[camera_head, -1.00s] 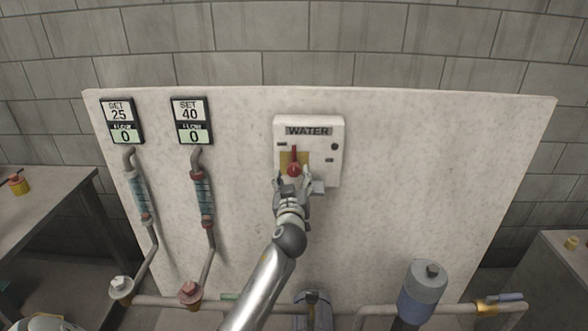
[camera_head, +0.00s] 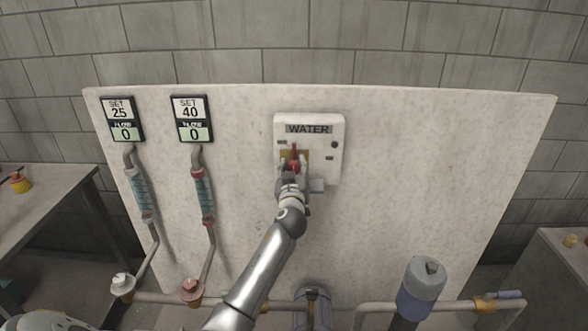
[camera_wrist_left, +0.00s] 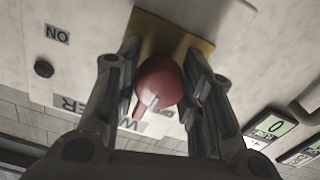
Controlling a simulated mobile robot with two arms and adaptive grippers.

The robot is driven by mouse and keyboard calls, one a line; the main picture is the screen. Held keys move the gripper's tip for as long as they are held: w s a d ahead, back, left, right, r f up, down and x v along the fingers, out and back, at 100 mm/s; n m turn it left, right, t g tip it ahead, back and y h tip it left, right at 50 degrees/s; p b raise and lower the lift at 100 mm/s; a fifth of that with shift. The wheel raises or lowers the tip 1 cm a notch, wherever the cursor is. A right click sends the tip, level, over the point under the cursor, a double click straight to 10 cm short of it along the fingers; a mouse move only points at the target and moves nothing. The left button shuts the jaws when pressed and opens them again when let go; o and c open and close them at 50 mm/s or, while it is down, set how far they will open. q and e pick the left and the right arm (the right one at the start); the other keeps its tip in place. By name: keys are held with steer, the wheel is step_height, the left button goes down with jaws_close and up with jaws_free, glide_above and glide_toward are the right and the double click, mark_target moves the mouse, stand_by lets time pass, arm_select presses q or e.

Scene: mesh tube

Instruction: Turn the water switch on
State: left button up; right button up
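The water switch box (camera_head: 337,130) is a pale box labelled WATER on the upright panel. Its red switch handle (camera_head: 294,153) sits in front of a brass-coloured plate and points up towards the label. My left gripper (camera_head: 293,164) is at the handle, with a finger on each side. In the left wrist view the red knob (camera_wrist_left: 158,80) lies between the fingers of the left gripper (camera_wrist_left: 160,85), whose pads appear to meet its sides. The fingers partly hide the plate. My right gripper is not in view.
Two flow displays, left (camera_head: 122,120) and right (camera_head: 189,119), read 0, above flow tubes. Pipes with valves and a grey-blue cylinder (camera_head: 421,290) run along the panel's bottom. The panel right of the box is clear. Tables stand at both sides.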

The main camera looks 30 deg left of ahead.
arm_select(q)
steer(key=c, duration=0.4)
steer(key=shift+m, duration=0.3)
steer(key=m, duration=0.2)
steer(key=shift+f+m+b, duration=0.1)
steer(key=shift+m+b, duration=0.2)
steer(key=shift+m, duration=0.1)
steer(key=m, duration=0.4)
steer(key=shift+m, duration=0.3)
steer(key=m+p, duration=0.1)
steer(key=m, duration=0.4)
steer(key=shift+s+m+p, duration=0.1)
steer(key=shift+m+p, duration=0.6)
steer(key=shift+m, duration=1.7)
